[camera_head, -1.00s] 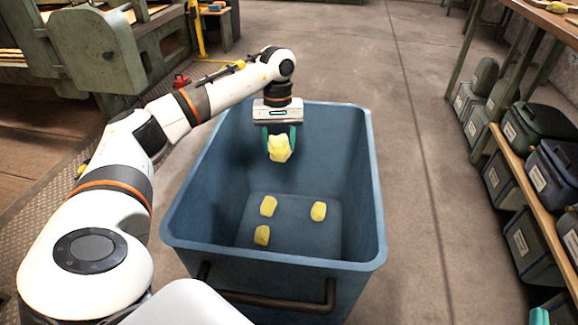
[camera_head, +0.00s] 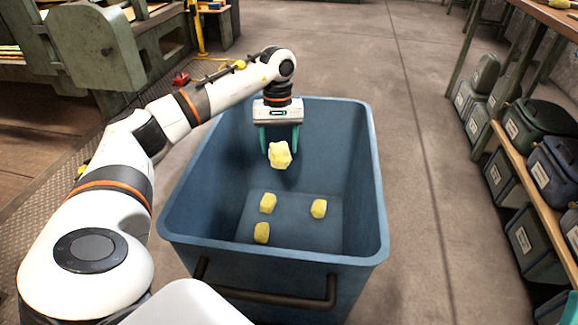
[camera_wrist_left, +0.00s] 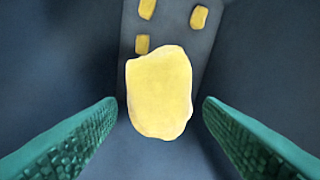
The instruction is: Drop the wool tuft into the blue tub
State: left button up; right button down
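The wool tuft (camera_head: 280,155) is a pale yellow lump inside the blue tub's opening (camera_head: 375,200), below my left gripper (camera_head: 280,150). The gripper's teal fingers are spread. In the left wrist view the tuft (camera_wrist_left: 160,92) has a clear gap to the finger on each side, so the left gripper (camera_wrist_left: 160,110) is open and not touching it. The tuft appears in the air above the tub floor. Three similar yellow tufts lie on the tub floor; one (camera_head: 319,208) is at the right. My right gripper is not in view.
The tub has a dark bar handle (camera_head: 270,300) on its near side. A shelf with several lidded bins (camera_head: 535,125) stands at the right. Green machinery (camera_head: 95,45) is at the back left. The concrete floor right of the tub is clear.

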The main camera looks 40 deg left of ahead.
pick_arm(q)
jog(key=shift+o, duration=1)
jog(key=shift+r, duration=0.5)
jog(key=r, duration=0.2)
jog(key=r+p, duration=0.2)
jog(key=r, duration=0.1)
jog(key=shift+w+a+r, duration=0.25)
jog(key=shift+w+r, duration=0.1)
jog(key=r, duration=0.1)
jog(key=r+p, duration=0.1)
jog(key=r, duration=0.3)
jog(key=shift+w+a+r+p, duration=0.1)
jog(key=shift+w+a+p, duration=0.1)
jog(key=shift+a+p, duration=0.1)
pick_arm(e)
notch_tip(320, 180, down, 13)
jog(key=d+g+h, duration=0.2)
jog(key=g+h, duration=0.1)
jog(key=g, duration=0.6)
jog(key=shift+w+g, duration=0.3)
pick_arm(q)
jog(key=shift+d, duration=0.1)
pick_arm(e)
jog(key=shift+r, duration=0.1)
